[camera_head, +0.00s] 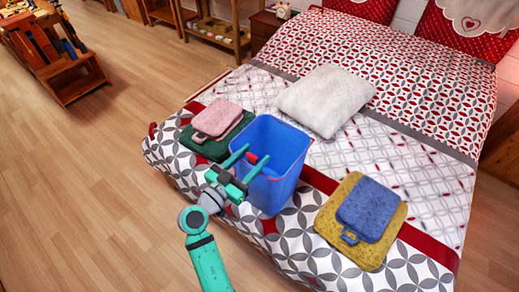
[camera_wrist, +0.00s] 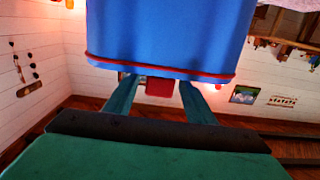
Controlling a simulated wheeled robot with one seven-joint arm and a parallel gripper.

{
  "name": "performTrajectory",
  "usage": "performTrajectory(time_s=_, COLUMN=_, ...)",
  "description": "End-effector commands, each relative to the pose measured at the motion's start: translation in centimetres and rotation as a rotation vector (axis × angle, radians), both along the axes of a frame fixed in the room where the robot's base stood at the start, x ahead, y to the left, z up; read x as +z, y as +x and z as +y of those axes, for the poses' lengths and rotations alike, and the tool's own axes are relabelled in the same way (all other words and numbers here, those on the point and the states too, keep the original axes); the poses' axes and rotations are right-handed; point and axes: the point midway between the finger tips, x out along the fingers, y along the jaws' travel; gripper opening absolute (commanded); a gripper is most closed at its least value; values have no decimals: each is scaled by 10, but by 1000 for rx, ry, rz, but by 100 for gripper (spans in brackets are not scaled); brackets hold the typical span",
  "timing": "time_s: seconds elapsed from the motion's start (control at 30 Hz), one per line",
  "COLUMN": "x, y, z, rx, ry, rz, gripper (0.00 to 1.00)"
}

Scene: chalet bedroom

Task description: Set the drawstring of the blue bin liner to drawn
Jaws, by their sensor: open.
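The blue bin liner (camera_head: 284,150) stands open and upright on the bed, like a tall blue box. In the wrist view its blue wall (camera_wrist: 165,35) fills the top, with a thin red drawstring (camera_wrist: 110,64) along the rim. A red tab (camera_wrist: 160,87) hangs from the rim's middle. My gripper (camera_head: 257,152) is at the liner's near-left rim, its two green fingers apart. In the wrist view the fingers (camera_wrist: 158,82) stand either side of the red tab with gaps between. Their tips are partly hidden behind the liner's rim.
Folded pink and green cloths (camera_head: 216,119) lie left of the liner. A blue cloth on a mustard one (camera_head: 335,222) lies to the right. A white pillow (camera_head: 325,98) is behind.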

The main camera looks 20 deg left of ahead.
Motion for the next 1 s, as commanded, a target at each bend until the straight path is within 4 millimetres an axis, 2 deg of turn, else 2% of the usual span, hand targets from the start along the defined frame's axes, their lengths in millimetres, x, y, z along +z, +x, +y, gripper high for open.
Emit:
performTrajectory(time_s=0.1, x=1, y=17, z=-6, rx=0, ry=0, rz=-1, gripper=50)
performTrajectory(time_s=0.23, x=1, y=29, z=-11, rx=-1, ry=-1, rz=-1, gripper=50)
performTrajectory(time_s=0.63, x=0, y=35, z=-13, rx=0, ry=0, rz=0, gripper=50)
performTrajectory(time_s=0.67, x=0, y=35, z=-14, rx=-1, ry=0, rz=0, gripper=45)
performTrajectory(time_s=0.83, x=0, y=35, z=-13, rx=0, ry=-1, rz=0, gripper=5)
performTrajectory(time_s=0.87, x=0, y=34, z=-13, rx=0, ry=-1, rz=0, gripper=0)
performTrajectory(time_s=1.0, x=4, y=34, z=-11, rx=4, ry=0, rz=-1, gripper=0)
